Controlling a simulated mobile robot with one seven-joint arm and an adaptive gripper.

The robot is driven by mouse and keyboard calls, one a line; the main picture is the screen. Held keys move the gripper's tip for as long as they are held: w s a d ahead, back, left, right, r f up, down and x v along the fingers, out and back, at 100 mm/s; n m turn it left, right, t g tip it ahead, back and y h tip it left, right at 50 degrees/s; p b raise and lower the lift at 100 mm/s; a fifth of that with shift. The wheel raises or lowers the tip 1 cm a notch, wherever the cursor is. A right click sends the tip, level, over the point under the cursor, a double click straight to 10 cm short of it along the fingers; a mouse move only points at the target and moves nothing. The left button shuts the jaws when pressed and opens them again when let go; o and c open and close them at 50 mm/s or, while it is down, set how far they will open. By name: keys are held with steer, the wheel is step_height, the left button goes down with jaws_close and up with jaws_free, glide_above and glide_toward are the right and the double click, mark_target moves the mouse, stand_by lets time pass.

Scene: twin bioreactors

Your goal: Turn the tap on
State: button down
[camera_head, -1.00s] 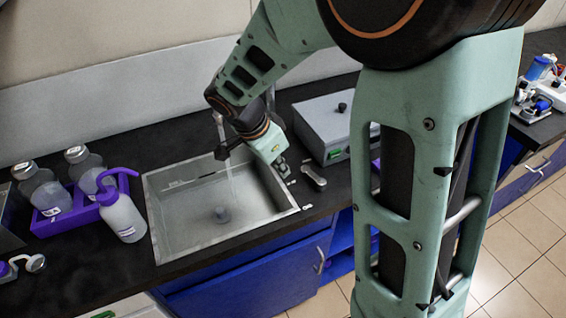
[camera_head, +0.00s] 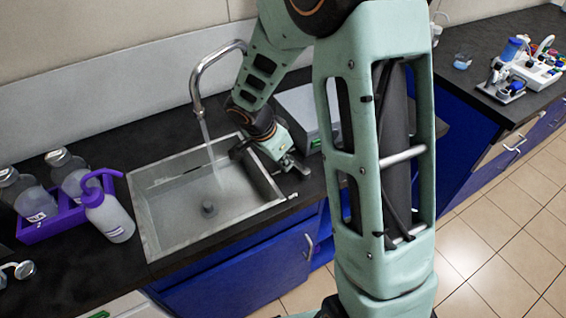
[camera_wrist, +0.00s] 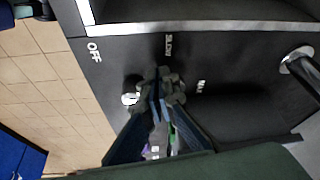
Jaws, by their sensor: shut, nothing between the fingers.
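The chrome tap (camera_head: 214,56) arches over the left part of the grey sink (camera_head: 160,238). A stream of water (camera_head: 208,145) falls from its spout into the basin. My gripper (camera_head: 294,166) is low at the sink's right side, where the tap's lever sits; the lever is mostly hidden there. In the wrist view my gripper (camera_wrist: 162,95) has its fingers together, near the counter markings OFF, SLOW and MAX. The lever is hard to separate from the fingers, so I cannot tell whether they touch. The tap's base (camera_wrist: 300,62) shows at the right.
A purple rack (camera_head: 42,230) with bottles and a wash bottle (camera_head: 110,217) stand left of the sink. A grey box (camera_head: 298,103) stands right behind my gripper. Lab equipment (camera_head: 525,72) is on the far-right counter. Blue cabinets (camera_head: 250,262) lie below.

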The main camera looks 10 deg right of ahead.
steer(key=w+d+m+b, duration=0.1)
steer(key=b, duration=0.2)
steer(key=shift+f, duration=0.3)
steer(key=shift+w+r+m+g+b, duration=0.15)
steer(key=shift+m+g+b, duration=0.2)
steer(key=shift+b, duration=0.4)
steer(key=shift+d+r, duration=0.1)
steer(key=shift+r, duration=0.05)
